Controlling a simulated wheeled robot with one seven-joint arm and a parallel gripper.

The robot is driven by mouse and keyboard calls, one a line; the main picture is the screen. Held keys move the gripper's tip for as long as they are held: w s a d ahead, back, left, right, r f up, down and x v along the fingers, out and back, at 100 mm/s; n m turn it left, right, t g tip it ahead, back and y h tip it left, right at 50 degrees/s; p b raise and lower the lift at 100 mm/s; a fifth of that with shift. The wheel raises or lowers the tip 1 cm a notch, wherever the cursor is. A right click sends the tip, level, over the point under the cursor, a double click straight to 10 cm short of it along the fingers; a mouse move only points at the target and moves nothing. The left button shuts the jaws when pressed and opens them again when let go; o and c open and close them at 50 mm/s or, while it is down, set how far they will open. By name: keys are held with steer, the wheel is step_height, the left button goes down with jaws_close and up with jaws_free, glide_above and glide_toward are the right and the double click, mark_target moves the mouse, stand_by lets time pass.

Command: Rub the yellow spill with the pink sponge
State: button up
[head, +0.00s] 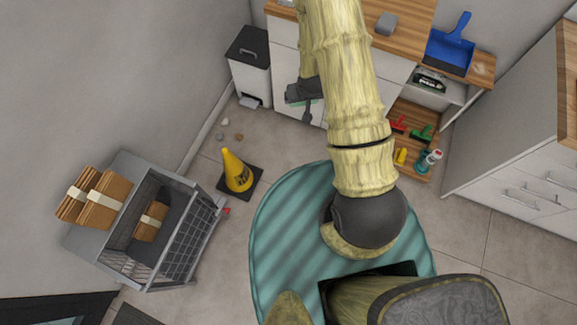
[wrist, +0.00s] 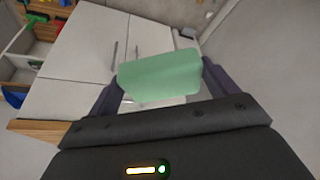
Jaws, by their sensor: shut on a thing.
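My gripper (wrist: 155,82) is shut on a pale green, sponge-like block (wrist: 160,76), held between its two dark fingers in the wrist view. In the head view my gripper (head: 308,108) is left of my arm, in front of the white counter, and the block is only a small greenish sliver there. I see no pink sponge in either view. I cannot make out a clear yellow spill; a faint pale patch (head: 479,68) lies on the wooden top at the right, but its colour is unclear.
A grey block (head: 386,23) and a blue dustpan (head: 450,45) lie on the wooden counter (head: 408,12). A bin (head: 250,62), a yellow cone (head: 237,172) and a cart (head: 165,240) with boxes stand left. White drawers (head: 530,170) stand right.

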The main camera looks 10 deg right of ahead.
steer(key=a+f+n+g+y+b, duration=0.1)
steer(key=f+n+b, duration=0.7)
steer(key=f+b, duration=2.1)
steer(key=a+f+n+g+y+b, duration=0.2)
steer(key=f+n+b, duration=0.5)
steer(key=f+b, duration=2.2)
step_height(320, 180, down, 18)
steer(key=shift+a+f+n+y, duration=0.15)
steer(key=shift+a+n+y, duration=0.25)
steer(key=shift+a+y, duration=0.35)
steer(key=shift+w+f+g, duration=0.1)
steer(key=shift+g, duration=0.2)
